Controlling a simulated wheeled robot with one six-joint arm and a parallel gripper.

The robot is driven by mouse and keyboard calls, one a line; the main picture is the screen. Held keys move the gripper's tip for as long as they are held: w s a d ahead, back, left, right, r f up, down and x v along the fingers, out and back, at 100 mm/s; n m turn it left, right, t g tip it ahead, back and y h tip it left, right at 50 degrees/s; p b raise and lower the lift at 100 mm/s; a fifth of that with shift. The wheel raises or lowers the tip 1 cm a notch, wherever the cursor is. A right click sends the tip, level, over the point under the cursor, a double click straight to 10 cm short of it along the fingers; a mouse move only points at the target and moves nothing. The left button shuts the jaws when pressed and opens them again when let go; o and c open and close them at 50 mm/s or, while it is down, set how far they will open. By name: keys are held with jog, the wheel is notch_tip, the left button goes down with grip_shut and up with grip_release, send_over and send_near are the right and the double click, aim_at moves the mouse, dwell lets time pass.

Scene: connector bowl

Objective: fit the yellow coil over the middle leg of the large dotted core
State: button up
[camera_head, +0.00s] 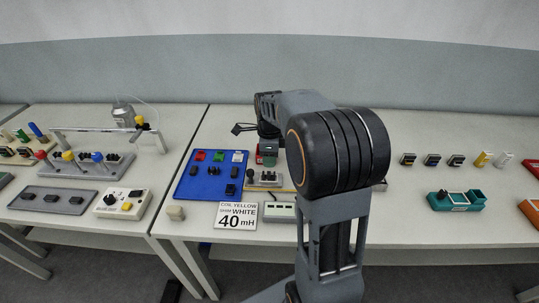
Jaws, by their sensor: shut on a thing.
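My gripper (267,158) hangs at the end of my arm over the back of a small pale board (262,186), to the right of the blue mat. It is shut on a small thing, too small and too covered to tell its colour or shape. I cannot make out a yellow coil on the mat or at the gripper. Small dark cores stand on the pale board below the gripper, among them one at its left (250,175). More dark cores lie on the mat. Dots on the cores are too small to see, so I cannot tell which is the large dotted core.
The blue mat (181,192) holds red (199,155), green (218,156) and white (237,157) pieces. A sign (236,216) reads "COIL YELLOW", "WHITE", "40 mH". My large arm joint hides the table's middle. Farther right stand dark, yellow (482,159) and clear pieces and a teal holder (456,201).

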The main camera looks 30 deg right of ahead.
jog(key=shift+f+b, duration=2.1)
jog(key=shift+f, duration=1.3)
jog(key=o, duration=1)
